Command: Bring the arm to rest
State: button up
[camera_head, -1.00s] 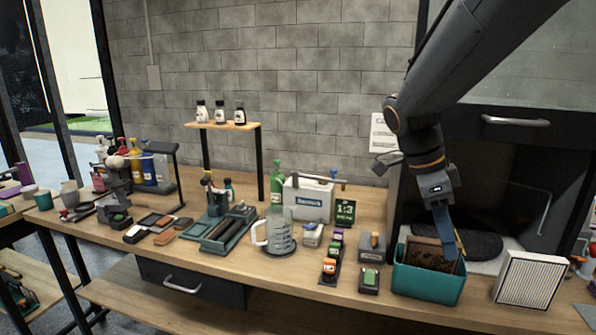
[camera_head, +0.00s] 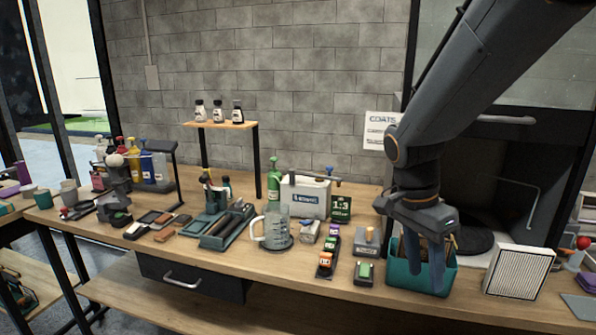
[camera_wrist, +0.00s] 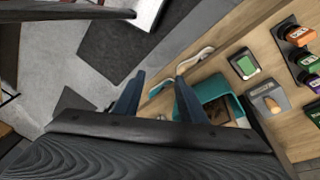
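My gripper (camera_head: 424,262) hangs in front of the teal bin at the right of the table, fingers pointing down and spread apart. In the wrist view my gripper (camera_wrist: 157,85) shows two blue fingers with a clear gap and nothing between them. The teal bin (camera_head: 401,280) holds dark brown material and is partly hidden behind the fingers. It also shows in the wrist view (camera_wrist: 211,88), beside the right finger. My arm reaches down from the upper right.
Left of the bin are a grey block (camera_head: 367,242), a green-topped pad (camera_head: 364,272), a row of small bottles (camera_head: 327,262) and a measuring jug (camera_head: 275,228). A white filter box (camera_head: 518,272) stands to its right.

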jog(key=s+a+f+n+y, duration=0.1)
jog(key=s+a+f+n, duration=0.1)
jog(key=n, duration=0.5)
jog(key=s+a+f+n+t+y, duration=0.1)
jog(key=s+a+f+n, duration=0.2)
jog(key=f+n, duration=0.4)
jog(key=shift+s+t, duration=0.3)
jog(key=shift+s, duration=0.45)
jog(key=shift+c, duration=0.7)
